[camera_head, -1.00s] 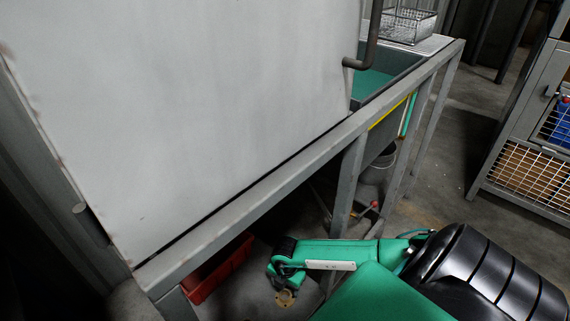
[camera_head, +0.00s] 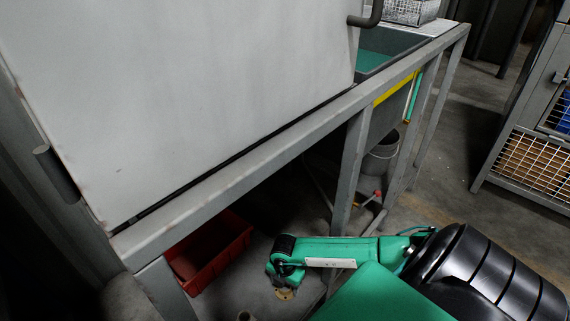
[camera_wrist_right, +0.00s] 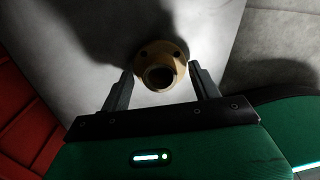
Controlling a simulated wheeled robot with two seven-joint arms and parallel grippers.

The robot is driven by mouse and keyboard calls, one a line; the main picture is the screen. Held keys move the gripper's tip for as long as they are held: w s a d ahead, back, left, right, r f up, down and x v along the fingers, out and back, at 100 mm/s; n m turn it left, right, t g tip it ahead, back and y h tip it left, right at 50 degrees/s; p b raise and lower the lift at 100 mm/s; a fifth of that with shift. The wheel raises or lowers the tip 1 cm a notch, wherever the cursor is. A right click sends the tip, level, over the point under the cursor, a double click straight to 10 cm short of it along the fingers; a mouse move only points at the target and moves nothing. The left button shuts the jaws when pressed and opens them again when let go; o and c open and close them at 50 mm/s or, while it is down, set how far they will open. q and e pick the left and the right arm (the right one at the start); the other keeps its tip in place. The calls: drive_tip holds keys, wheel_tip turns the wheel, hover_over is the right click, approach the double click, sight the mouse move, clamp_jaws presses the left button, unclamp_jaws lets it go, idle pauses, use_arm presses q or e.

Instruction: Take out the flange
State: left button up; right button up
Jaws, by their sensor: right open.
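The flange (camera_wrist_right: 163,50) is a tan-brass ring with a raised round collar and bolt holes. It lies on a grey surface in the right wrist view. My right gripper (camera_wrist_right: 162,72) is open, with its two dark fingers apart on either side of the flange's near part. I cannot tell whether they touch it. In the head view, my green right arm reaches in from the lower right and its gripper (camera_head: 284,284) points down beside the metal frame. Only a little of the flange (camera_head: 284,294) shows below it there. My left gripper is out of view.
A red bin (camera_head: 207,268) stands under the grey frame (camera_head: 235,176), left of my right gripper; red also fills the wrist view's left edge. A large white panel (camera_head: 190,90) rises above the frame. A bucket (camera_head: 381,160) stands behind the legs.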

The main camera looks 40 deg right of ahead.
drive_tip(key=c, duration=1.3)
drive_tip(key=shift+c, duration=0.2)
drive_tip(key=shift+r, duration=0.1)
